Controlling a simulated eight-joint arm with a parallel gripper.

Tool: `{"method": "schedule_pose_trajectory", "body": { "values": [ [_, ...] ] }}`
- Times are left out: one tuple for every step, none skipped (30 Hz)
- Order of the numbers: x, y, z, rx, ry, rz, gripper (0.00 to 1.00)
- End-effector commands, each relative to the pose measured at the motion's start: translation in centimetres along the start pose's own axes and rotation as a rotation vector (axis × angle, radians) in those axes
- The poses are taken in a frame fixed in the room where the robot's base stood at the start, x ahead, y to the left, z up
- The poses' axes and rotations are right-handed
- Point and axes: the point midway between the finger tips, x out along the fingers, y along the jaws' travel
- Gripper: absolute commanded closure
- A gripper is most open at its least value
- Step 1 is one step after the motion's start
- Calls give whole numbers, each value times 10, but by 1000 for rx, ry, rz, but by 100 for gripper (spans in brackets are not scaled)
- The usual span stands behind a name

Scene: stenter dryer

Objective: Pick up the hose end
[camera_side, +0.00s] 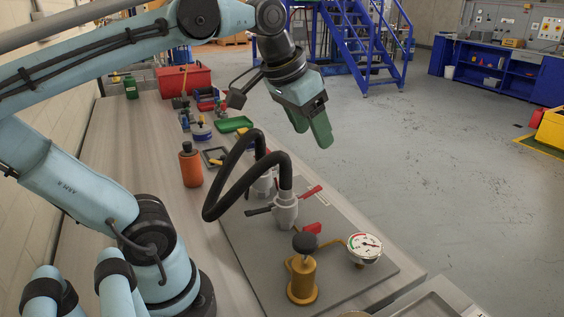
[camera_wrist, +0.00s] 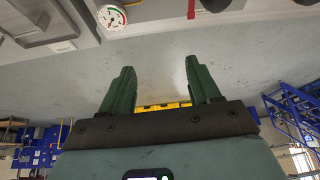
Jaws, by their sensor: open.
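A black hose (camera_side: 236,179) loops above a grey plate (camera_side: 346,237) on the bench in the side view. One hose end (camera_side: 285,176) goes down into a grey fitting (camera_side: 284,211) with red and black levers. The other end runs down behind it towards a second fitting (camera_side: 263,186), partly hidden by the hose. My gripper (camera_side: 318,135) is above and to the right of the hose in the picture, apart from it. In the wrist view my gripper (camera_wrist: 160,72) has its fingers spread with nothing between them. The hose is not clearly seen there.
A brass pump (camera_side: 302,277) with a black knob and a pressure gauge (camera_side: 364,248) stand at the plate's near end. The gauge also shows in the wrist view (camera_wrist: 112,17). An orange bottle (camera_side: 190,165) stands left of the hose. Tools and a red box (camera_side: 184,78) are farther back.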

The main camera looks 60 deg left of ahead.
Motion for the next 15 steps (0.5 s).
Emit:
{"method": "schedule_pose_trajectory", "body": {
  "values": [
    [1,-9,-2,-20,-43,-12,38],
    [1,-14,-2,-30,-69,-17,38],
    [1,-21,-3,-44,-105,-23,38],
    [2,-26,-3,-56,-133,-28,38],
    [2,-31,-3,-66,-160,-31,38],
    [2,-38,-3,-80,-197,-35,38],
    [2,-43,-3,-92,-224,-37,38],
    [2,-48,-3,-103,-250,-38,38],
    [2,-55,-2,-118,-285,-39,38],
    [2,-59,-2,-127,-309,-39,38],
    [2,-64,-2,-138,-334,-39,38],
    [2,-70,-1,-151,-364,-38,38],
    [2,-74,0,-161,-387,-37,38],
    [2,-78,0,-171,-408,-35,38],
    [2,-84,1,-185,-436,-33,38]
  ]
}}
